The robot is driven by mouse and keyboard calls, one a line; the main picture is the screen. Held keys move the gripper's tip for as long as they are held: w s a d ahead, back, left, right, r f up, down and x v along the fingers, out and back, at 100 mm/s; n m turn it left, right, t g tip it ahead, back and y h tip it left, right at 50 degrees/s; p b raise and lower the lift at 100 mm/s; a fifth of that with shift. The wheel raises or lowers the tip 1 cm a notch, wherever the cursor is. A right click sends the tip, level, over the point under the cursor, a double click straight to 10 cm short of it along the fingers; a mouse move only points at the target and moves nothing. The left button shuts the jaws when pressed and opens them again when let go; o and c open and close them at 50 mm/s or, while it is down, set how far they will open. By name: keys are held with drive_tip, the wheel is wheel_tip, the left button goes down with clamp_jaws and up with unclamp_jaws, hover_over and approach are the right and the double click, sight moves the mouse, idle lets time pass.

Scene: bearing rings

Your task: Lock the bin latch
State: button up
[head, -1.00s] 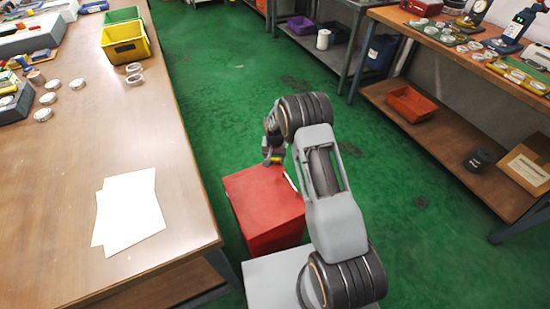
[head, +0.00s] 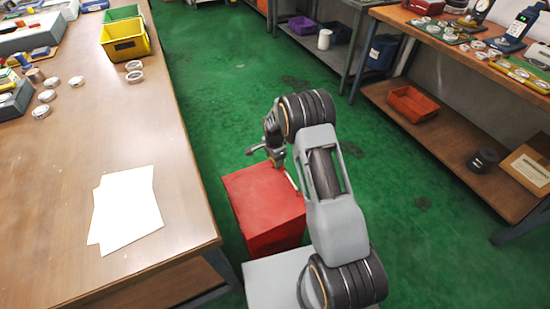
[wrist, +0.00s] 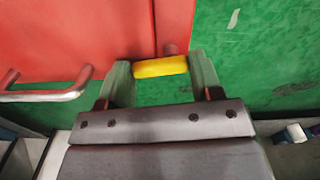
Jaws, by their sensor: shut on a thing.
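The red bin (head: 262,205) stands on the floor beside the workbench, and its red face fills the upper left of the wrist view (wrist: 70,40). The latch shows in the wrist view as a yellow handle (wrist: 160,67) on a short reddish stub at the bin's edge. My gripper (wrist: 162,76) has one finger at each end of the yellow handle and is shut on it. In the head view my gripper (head: 268,151) is at the bin's far top edge, turned sideways. The latch cannot be made out there.
A silver bar handle (wrist: 50,92) sticks out from the bin to the left of my gripper. A wooden workbench (head: 160,190) with white sheets (head: 125,208) stands close on the left. Green floor (head: 215,75) is open beyond the bin.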

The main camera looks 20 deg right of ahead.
drive_tip(key=shift+a+m, duration=0.1)
drive_tip(key=shift+m, duration=0.8)
drive_tip(key=o, duration=0.9)
wheel_tip(320, 180, up, 14)
drive_tip(key=shift+f+p, duration=0.1)
drive_tip(key=shift+p, duration=1.05)
